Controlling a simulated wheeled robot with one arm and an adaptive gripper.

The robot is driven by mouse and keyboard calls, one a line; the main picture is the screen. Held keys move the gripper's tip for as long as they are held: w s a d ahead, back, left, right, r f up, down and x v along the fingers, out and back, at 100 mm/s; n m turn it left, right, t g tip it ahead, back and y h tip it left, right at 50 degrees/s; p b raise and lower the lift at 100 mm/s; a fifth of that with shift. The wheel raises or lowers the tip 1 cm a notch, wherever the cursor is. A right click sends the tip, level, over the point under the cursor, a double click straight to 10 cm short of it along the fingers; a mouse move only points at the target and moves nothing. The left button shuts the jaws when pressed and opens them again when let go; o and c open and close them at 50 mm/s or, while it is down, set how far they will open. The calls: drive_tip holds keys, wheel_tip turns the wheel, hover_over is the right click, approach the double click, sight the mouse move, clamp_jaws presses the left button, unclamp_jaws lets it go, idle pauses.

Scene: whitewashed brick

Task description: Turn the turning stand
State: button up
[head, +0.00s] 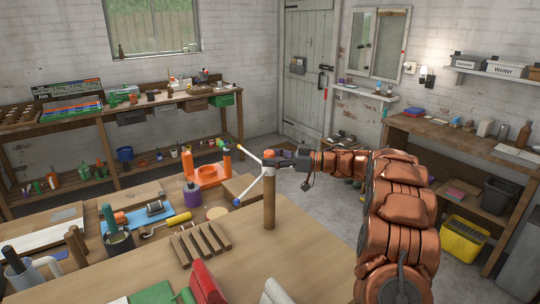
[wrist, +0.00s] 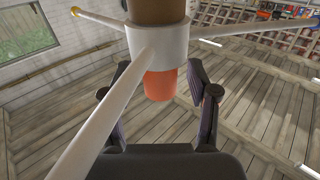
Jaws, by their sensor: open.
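The turning stand is a brown upright post (head: 269,205) on the table, with a white hub (head: 268,162) and an orange top near its upper end. White arms with coloured tips spread from the hub; one reaches up-left, another (head: 252,187) down-left to a blue tip. My gripper (head: 282,158) is at hub height, just right of the post. In the wrist view the open gripper (wrist: 157,92) has a finger on each side of the orange top (wrist: 161,84), with gaps visible. One white arm (wrist: 110,110) crosses in front of the left finger. Contact cannot be told.
Red and green items lie at the front edge. The tabletop right of the post is clear.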

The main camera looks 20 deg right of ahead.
drive_tip(key=shift+w+a, duration=0.2)
drive_tip(key=shift+a, duration=0.1)
clamp_jaws()
idle(0.5)
